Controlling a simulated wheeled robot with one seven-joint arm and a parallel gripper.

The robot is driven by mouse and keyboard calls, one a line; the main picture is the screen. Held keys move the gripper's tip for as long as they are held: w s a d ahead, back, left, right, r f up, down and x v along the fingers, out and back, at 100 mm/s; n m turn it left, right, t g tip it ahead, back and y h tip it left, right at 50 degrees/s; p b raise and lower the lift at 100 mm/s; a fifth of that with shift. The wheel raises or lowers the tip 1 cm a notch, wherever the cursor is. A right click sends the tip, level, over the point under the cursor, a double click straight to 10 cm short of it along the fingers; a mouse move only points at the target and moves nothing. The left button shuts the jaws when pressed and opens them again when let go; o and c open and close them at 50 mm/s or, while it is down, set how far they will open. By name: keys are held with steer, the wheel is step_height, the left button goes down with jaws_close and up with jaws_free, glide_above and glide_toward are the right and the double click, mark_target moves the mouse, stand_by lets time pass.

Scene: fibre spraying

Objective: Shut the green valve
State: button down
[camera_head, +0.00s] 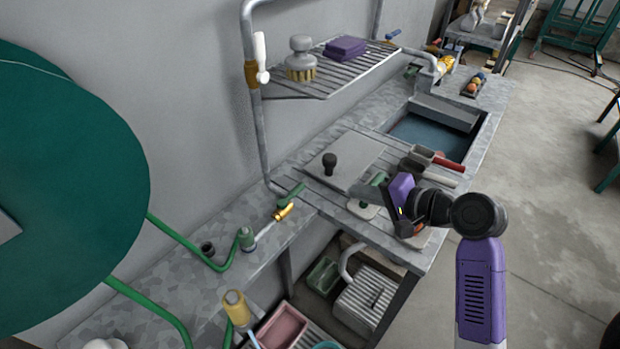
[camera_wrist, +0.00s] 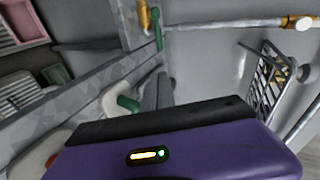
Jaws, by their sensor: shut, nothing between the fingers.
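The green valve shows as a green lever (camera_head: 292,194) at the foot of the grey wall pipe, close to the brass nozzle (camera_head: 284,211). In the wrist view the green lever (camera_wrist: 157,28) stands near the top middle, across the line of the pipe. My gripper (camera_head: 360,192) is shut and empty, to the right of the lever and apart from it, above the bench. Its purple body fills the bottom of the wrist view.
A green-handled tool (camera_head: 375,180) lies right by my gripper. A grey lid with a black knob (camera_head: 330,160) is behind it. A green hose (camera_head: 185,243) runs left.

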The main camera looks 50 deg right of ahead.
steer(key=shift+s+a+f+g+y, duration=0.2)
steer(key=shift+a+f+y, duration=0.15)
steer(key=shift+a, duration=0.2)
steer(key=shift+s+a+f+g+y, duration=0.1)
steer(key=shift+a+f+g+y, duration=0.15)
steer(key=shift+a+f, duration=0.25)
steer(key=shift+r, duration=0.1)
glide_toward(301, 192)
step_height(301, 192, down, 3)
steer(key=w+p, duration=0.1)
steer(key=w, duration=0.3)
steer(key=shift+w, duration=0.1)
steer(key=shift+w+a, duration=0.1)
steer(key=shift+w, duration=0.5)
